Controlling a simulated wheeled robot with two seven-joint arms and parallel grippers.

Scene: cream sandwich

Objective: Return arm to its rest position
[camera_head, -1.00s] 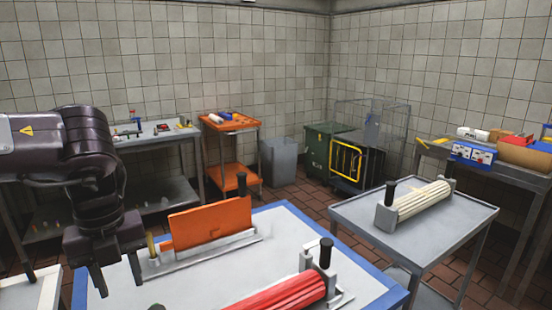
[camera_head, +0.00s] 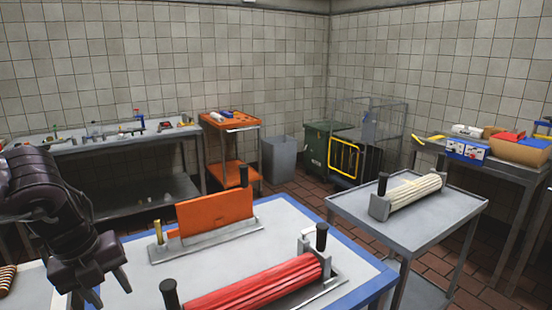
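My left arm (camera_head: 50,205) is at the left edge of the head view, bent downward. Its dark gripper (camera_head: 95,298) points down over the left edge of the blue-bordered table (camera_head: 240,257). The fingers show only partly near the bottom, with no object visible between them, and I cannot tell how far apart they are. My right gripper is not in view.
On the table stand an orange plate in a grey holder (camera_head: 215,213) and a red ribbed roller (camera_head: 255,284). A cream roller (camera_head: 415,192) lies on a grey side table (camera_head: 352,208). A white-edged surface (camera_head: 35,290) is at lower left. The floor between tables is partly open.

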